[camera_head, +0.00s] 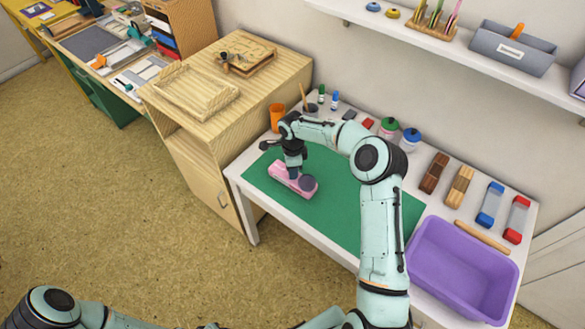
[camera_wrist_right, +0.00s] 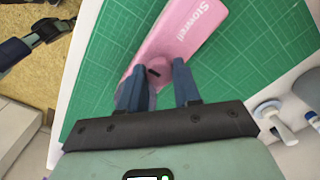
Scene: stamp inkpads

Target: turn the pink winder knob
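A pink device (camera_head: 279,171) with white lettering lies on the green cutting mat (camera_head: 330,205). It also shows in the right wrist view (camera_wrist_right: 187,28), running up and to the right. Its rounded pink end with a small dark slot (camera_wrist_right: 155,72), seemingly the knob, lies at my right gripper's fingertips. My right gripper (camera_head: 293,172) points down over the device. In the wrist view its two blue fingers (camera_wrist_right: 159,78) stand apart on either side of this end, with green mat visible between them; contact is unclear.
A purple bin (camera_head: 433,283) stands at the table's right front. Stamps, inkpads, jars and an orange cup (camera_head: 276,117) line the back. A wooden cabinet (camera_head: 203,135) adjoins on the left. A shelf (camera_head: 440,42) hangs above. The mat around the device is mostly clear.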

